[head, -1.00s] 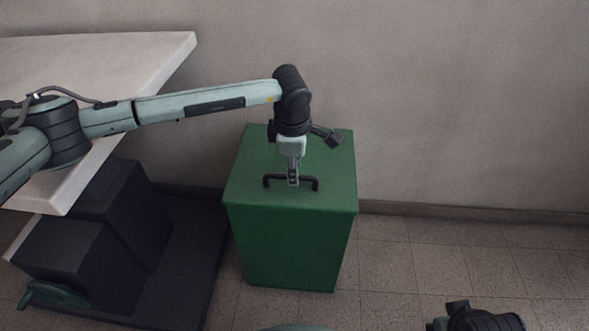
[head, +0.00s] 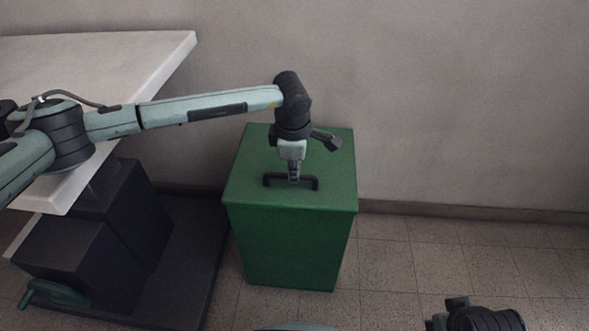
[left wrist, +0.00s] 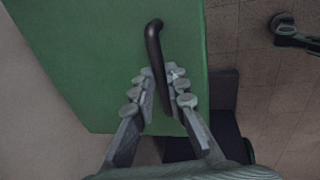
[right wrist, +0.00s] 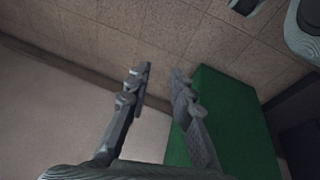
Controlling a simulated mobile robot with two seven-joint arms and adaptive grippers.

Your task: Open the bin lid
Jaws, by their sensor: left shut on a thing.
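The green bin (head: 290,245) stands on the floor against the wall, its flat lid (head: 330,165) lying closed on top. A black bar handle (head: 309,186) sits near the lid's front edge. My left gripper (head: 293,182) comes down from above and is shut on the middle of the handle. In the left wrist view the handle (left wrist: 153,38) runs between the two fingers (left wrist: 160,85). My right gripper (right wrist: 157,88) is open and empty in the right wrist view, with the bin (right wrist: 225,110) beyond it to the right.
A pale table (head: 150,60) stands at the left, its corner close to the bin. Dark boxes (head: 70,260) sit on a dark base under it. The wall (head: 450,100) is right behind the bin.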

